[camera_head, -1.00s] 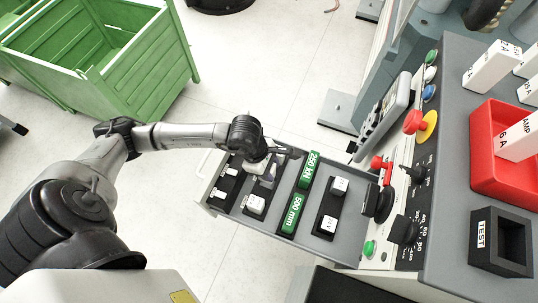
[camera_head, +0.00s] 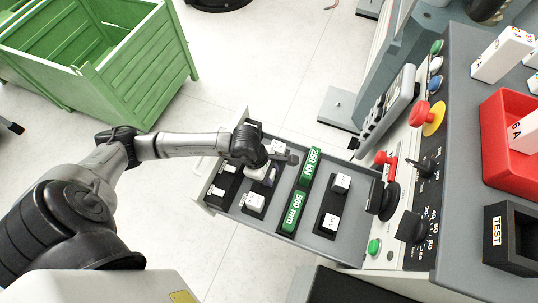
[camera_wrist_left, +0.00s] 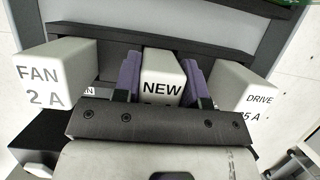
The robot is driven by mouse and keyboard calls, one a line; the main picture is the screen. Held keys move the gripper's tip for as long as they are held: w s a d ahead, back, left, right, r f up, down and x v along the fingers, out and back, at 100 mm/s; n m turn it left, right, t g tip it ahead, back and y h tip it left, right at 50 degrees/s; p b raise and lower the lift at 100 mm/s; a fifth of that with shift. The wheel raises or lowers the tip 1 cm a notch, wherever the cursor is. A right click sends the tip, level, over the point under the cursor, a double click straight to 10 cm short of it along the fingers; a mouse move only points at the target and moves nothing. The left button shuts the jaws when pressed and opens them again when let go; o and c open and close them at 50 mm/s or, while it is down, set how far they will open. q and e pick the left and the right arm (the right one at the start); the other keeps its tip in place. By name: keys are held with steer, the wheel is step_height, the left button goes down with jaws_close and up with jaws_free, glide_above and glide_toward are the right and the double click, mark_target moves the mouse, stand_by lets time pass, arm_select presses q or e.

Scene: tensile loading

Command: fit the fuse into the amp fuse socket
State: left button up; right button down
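The fuse marked NEW (camera_wrist_left: 162,84) sits between the purple fingertips of my left gripper (camera_wrist_left: 161,82), which close on its sides. In the left wrist view it stands between a fuse marked FAN 2 A (camera_wrist_left: 55,80) and a fuse marked DRIVE (camera_wrist_left: 240,95). Its lower text is hidden behind the gripper. The amp socket is hidden beneath the gripper and fuse, so I cannot tell how deep the fuse sits. In the head view my left gripper (camera_head: 262,176) is over the fuse row in the open drawer. My right gripper is not in view.
The grey drawer (camera_head: 232,214) also holds green label blocks (camera_head: 293,211) and a black block with white fuses (camera_head: 331,222). To the right are the control panel, a red tray (camera_head: 497,120) holding a fuse, and a TEST box (camera_head: 497,231). A green crate (camera_head: 150,80) stands back left.

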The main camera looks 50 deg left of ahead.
arm_select(q)
steer(key=o, duration=0.4)
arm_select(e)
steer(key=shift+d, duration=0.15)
arm_select(q)
steer(key=shift+o, duration=0.2)
steer(key=shift+r, duration=0.1)
steer(key=shift+r, duration=0.2)
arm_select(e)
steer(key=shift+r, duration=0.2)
arm_select(q)
steer(key=p+v, duration=0.4)
steer(key=v, duration=0.7)
steer(key=shift+r, duration=0.35)
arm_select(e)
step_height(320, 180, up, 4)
arm_select(q)
steer(key=shift+s+a, duration=0.1)
